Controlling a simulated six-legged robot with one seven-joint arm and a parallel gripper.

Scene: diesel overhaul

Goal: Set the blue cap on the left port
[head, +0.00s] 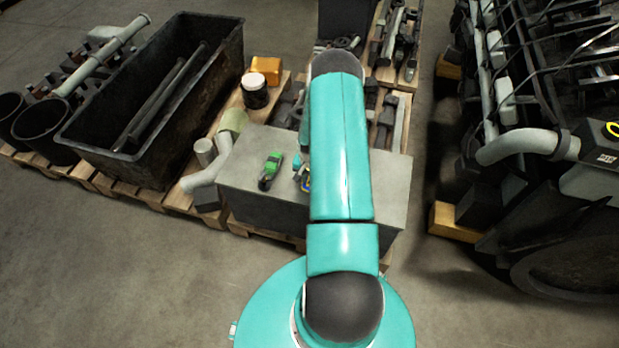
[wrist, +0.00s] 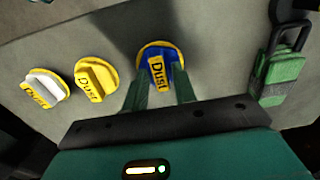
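The blue cap (wrist: 145,58) is in the upper middle of the wrist view, a blue disc with a yellow rim and a yellow "Dust" label. It is at the grey block's face; I cannot tell whether it is seated or just above. My gripper (wrist: 161,75) has one finger on each side of the cap's labelled grip. I cannot tell whether the fingers touch it. A yellow cap (wrist: 97,80) and a white cap with a yellow rim (wrist: 46,88) sit in a row to its left. No bare port shows. In the head view my arm hides most of this area.
A green padlock (wrist: 282,78) lies right of the blue cap in the wrist view; in the head view it (head: 272,168) lies on the grey block (head: 240,165). A black bin (head: 75,139) stands left, a large engine (head: 560,190) right. A black jar (head: 255,95) stands behind the block.

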